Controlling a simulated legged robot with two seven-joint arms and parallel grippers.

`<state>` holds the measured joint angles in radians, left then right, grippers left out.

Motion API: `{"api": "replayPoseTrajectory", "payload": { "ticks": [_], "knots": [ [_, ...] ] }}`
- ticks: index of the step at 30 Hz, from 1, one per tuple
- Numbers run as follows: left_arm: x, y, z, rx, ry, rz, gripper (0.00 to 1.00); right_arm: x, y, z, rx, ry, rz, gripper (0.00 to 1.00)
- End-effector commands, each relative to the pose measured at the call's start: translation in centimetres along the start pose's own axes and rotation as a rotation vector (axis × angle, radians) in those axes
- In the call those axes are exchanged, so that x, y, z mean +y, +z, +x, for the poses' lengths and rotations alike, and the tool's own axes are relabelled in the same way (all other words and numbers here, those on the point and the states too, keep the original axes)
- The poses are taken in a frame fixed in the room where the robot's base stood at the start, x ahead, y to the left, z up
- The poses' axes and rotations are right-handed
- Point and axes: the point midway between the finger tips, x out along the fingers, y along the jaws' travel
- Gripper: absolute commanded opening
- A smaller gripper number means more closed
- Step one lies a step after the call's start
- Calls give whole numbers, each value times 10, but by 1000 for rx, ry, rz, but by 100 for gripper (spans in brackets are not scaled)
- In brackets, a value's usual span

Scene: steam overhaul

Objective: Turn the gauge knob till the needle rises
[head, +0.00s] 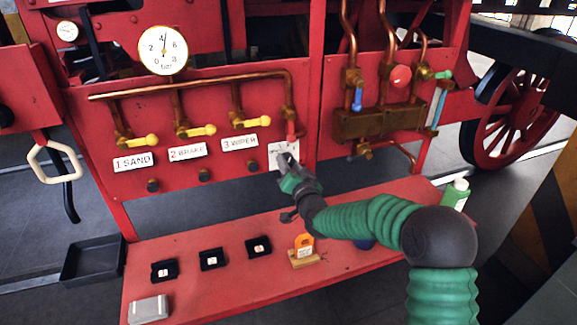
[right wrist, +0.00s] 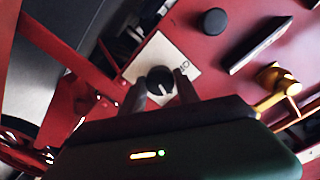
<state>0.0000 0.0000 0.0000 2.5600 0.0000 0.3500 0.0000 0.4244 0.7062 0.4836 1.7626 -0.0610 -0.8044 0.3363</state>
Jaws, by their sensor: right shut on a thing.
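The round white gauge (head: 163,50) is at the upper left of the red panel in the head view. Its thin needle points nearly straight up, near the 4. My right gripper (head: 284,164) reaches the white plate (head: 281,148) below the red-handled valve. In the right wrist view, the black knob (right wrist: 160,80) with a white mark sits on this plate (right wrist: 148,58). My fingers are on either side of the knob and shut on it. In the head view the gripper hides the knob. My left gripper is not in view.
Three yellow-handled valves (head: 197,130) stand left of my right gripper, above the labels SAND, BRAKE and WIPER. Below is a red bench (head: 225,262) with black boxes, an orange tag (head: 304,244) and a grey box (head: 148,309). Copper pipes with a blue handle (head: 357,98) are at right.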

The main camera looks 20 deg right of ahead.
Motion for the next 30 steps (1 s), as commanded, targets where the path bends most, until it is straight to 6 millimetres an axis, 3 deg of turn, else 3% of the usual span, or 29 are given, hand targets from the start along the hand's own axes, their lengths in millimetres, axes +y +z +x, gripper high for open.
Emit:
{"api": "replayPoseTrajectory", "payload": {
  "ticks": [12, 13, 18, 26, 30],
  "knots": [
    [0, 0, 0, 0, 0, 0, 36, 2, 1, 0, -2, 3, 10, 0],
    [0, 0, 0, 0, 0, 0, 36, 2, 1, 0, -2, 3, 10, 39],
    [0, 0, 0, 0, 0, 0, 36, 1, 0, 0, -2, 3, 10, 59],
    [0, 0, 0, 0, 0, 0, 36, 0, 0, -1, -1, 1, 9, 59],
    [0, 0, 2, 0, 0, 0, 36, 1, 0, -11, 0, 1, 8, 59]
  ]
}}
